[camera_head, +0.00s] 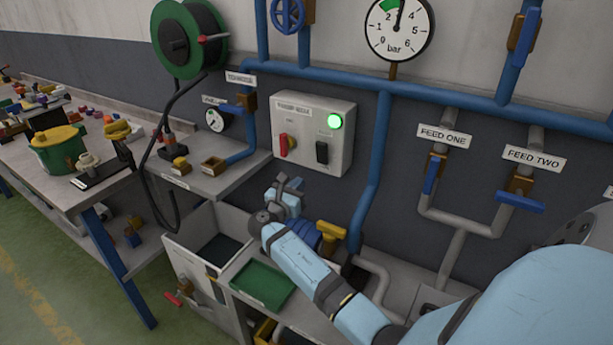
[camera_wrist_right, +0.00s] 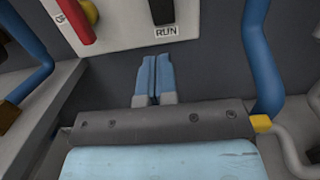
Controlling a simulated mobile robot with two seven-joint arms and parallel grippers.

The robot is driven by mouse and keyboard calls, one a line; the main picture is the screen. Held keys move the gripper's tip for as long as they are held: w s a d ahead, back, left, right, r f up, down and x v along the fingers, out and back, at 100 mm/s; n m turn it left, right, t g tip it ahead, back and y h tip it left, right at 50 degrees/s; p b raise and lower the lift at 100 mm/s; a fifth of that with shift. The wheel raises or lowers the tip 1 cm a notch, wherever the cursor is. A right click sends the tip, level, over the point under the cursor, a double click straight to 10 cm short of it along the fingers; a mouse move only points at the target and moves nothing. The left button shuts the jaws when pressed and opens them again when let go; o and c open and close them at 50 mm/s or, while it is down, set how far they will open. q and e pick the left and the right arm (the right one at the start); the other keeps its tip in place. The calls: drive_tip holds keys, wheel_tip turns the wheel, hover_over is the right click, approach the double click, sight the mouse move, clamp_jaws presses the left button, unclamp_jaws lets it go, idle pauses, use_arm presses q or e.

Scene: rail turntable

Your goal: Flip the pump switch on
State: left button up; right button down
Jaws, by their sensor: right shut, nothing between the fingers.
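The light grey control box (camera_head: 343,110) is on the wall, with a lit green lamp (camera_head: 334,121). A red lever (camera_head: 284,146) is at its lower left and a black switch (camera_head: 322,152) at its lower right. The wrist view shows the black switch (camera_wrist_right: 162,10) above a RUN label (camera_wrist_right: 166,32), its top cut off; I cannot tell which way it is set. My right gripper (camera_head: 288,184) is below the box, apart from it. Its fingers (camera_wrist_right: 153,68) are shut and empty, pointing up towards the RUN label. My left gripper is out of view.
A blue pipe (camera_head: 375,170) runs down right of the box. A yellow-handled valve (camera_head: 331,231) is beside my right forearm. A shelf with a small box (camera_head: 214,163) is at left, and a green tray (camera_head: 262,283) below. FEED ONE (camera_head: 434,172) and FEED TWO (camera_head: 517,203) valves are right.

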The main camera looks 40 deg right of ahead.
drive_tip(key=v, duration=0.3)
drive_tip(key=shift+s+a, duration=0.1)
drive_tip(key=shift+a, duration=0.1)
drive_tip(key=shift+f, duration=0.1)
idle(0.3)
